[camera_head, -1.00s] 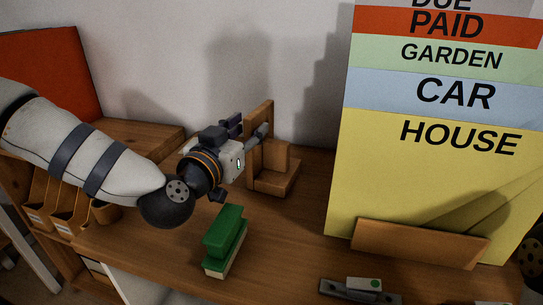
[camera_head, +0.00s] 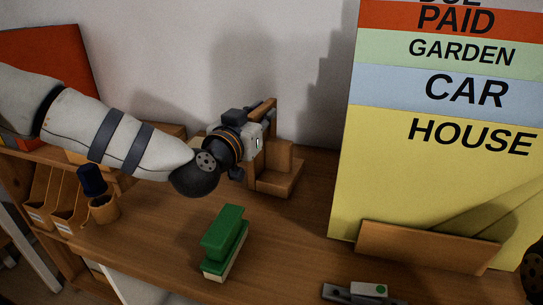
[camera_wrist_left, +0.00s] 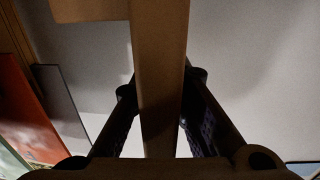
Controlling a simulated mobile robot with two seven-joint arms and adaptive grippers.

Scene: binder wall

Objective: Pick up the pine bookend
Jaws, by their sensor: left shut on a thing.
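The pine bookend (camera_head: 270,176) is a brown wooden L-shaped piece with a small block at its foot. It stands upright on the desk near the back wall, in the middle of the head view. My left gripper (camera_head: 262,112) is at the upper part of its upright board. In the left wrist view, the board (camera_wrist_left: 158,75) runs between the two dark fingers of the gripper (camera_wrist_left: 158,105), which is shut on it. The gripper hides part of the board in the head view. I cannot tell whether the base is off the desk.
A tall yellow panel with coloured labels (camera_head: 430,180) stands to the right. A brown cup (camera_head: 104,208) and small file holders (camera_head: 55,205) are at the left. A grey hole punch (camera_head: 355,293) lies front right.

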